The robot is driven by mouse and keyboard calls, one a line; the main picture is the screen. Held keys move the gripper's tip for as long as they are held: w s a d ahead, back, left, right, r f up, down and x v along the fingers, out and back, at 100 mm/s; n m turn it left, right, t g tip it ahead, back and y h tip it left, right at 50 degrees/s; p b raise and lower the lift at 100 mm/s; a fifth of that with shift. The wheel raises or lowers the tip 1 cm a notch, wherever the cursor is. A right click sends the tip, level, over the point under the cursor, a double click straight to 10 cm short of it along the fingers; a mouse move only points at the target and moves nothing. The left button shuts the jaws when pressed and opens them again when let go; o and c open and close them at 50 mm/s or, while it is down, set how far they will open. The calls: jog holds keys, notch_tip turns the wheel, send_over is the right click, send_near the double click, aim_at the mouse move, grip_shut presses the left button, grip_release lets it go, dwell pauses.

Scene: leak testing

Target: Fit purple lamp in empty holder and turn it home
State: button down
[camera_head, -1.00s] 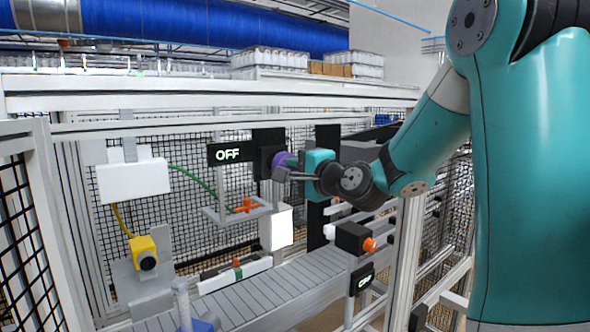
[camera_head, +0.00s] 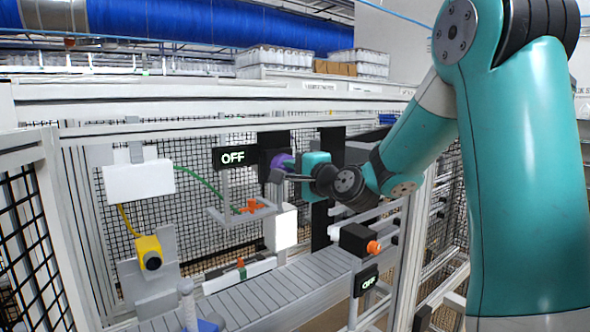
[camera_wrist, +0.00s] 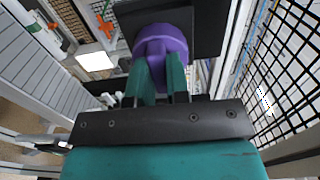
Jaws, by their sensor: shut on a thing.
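The purple lamp (camera_head: 283,163) is held in front of a black holder block (camera_head: 270,140) beside an OFF sign. My gripper (camera_head: 291,175) is shut on the lamp from the right. In the wrist view the purple lamp (camera_wrist: 163,42) sits at the tips of my gripper (camera_wrist: 161,78), with its far end against or very near the dark face of the holder block (camera_wrist: 207,28). The holder's opening is hidden behind the lamp, so I cannot tell how deep the lamp sits.
The OFF sign (camera_head: 233,157) is left of the holder. A lower black block with an orange lamp (camera_head: 374,247) stands nearer, with another OFF sign (camera_head: 367,281) below it. A conveyor (camera_head: 270,295) runs underneath. Frame posts and mesh surround the station.

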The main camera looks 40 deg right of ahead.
jog(key=shift+m+p, duration=0.65)
jog(key=shift+m, duration=0.35)
jog(key=shift+m+p, duration=0.7)
jog(key=shift+m, duration=0.3)
jog(key=shift+m+p, duration=0.7)
jog(key=shift+m, duration=0.3)
jog(key=shift+r, duration=0.1)
